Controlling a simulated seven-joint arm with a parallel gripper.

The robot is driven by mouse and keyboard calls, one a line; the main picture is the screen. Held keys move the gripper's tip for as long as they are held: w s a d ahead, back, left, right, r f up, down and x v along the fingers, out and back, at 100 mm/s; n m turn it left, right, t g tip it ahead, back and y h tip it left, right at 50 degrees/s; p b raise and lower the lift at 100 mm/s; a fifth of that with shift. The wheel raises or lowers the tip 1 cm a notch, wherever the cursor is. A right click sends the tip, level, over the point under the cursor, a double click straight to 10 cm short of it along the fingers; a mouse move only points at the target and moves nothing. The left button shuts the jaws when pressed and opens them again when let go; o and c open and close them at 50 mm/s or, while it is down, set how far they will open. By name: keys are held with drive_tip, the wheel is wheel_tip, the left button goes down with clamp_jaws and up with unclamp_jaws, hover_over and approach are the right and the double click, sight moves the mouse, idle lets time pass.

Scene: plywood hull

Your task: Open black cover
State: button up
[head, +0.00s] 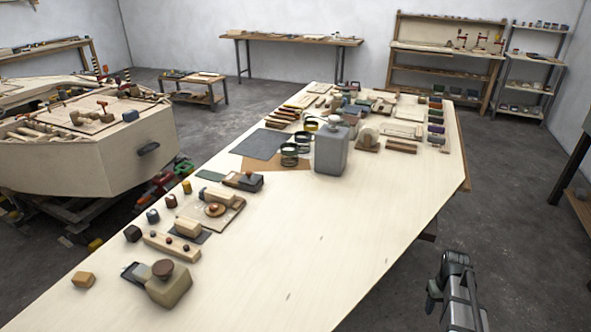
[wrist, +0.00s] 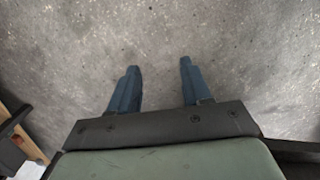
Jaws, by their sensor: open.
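A small black oval piece (head: 148,149) sits on the pale plywood end face of the hull (head: 120,165) at the left in the head view. It may be the black cover; at this size I cannot tell whether it is a cover or a handle, or whether it is open. My gripper (wrist: 158,78) is open and empty in the wrist view, with its two blue-grey fingers apart over bare grey floor. In the head view my arm is at the lower right, beside the table and far from the hull.
A long plywood table (head: 330,250) stands between my arm and the hull. It carries a grey canister (head: 331,150), a dark box (head: 243,181), a beige container (head: 168,285) and several blocks and tools. Its near right part is clear. Shelves (head: 445,65) stand at the back.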

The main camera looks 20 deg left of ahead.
drive_tip(key=w+a+r+n+t, duration=0.1)
drive_tip(key=w+r+t, duration=0.1)
drive_tip(key=w+r, duration=0.8)
drive_tip(key=w+a+r+n+t, duration=0.15)
drive_tip(key=w+r, duration=0.35)
drive_tip(key=r, duration=1.2)
drive_tip(key=w+a+r+n, duration=0.1)
drive_tip(key=a, duration=0.4)
drive_tip(key=w+a+r+n+y, duration=0.1)
drive_tip(key=a+r, duration=0.1)
drive_tip(key=a, duration=0.3)
drive_tip(key=w+a+r+n, duration=0.1)
drive_tip(key=a, duration=0.4)
drive_tip(key=shift+a+r, duration=0.15)
drive_tip(key=shift+a, duration=0.25)
drive_tip(key=a+r+n+y, duration=0.2)
drive_tip(key=a+r+n, duration=0.1)
drive_tip(key=a, duration=1.2)
drive_tip(key=n+g+y, duration=0.2)
drive_tip(key=n+g, duration=0.1)
drive_tip(key=n, duration=0.3)
approach(249, 172)
drive_tip(key=shift+m, duration=0.25)
drive_tip(key=x, duration=0.8)
drive_tip(key=shift+s+a+f, duration=0.1)
drive_tip(key=shift+a+f, duration=0.05)
drive_tip(key=shift+f, duration=0.1)
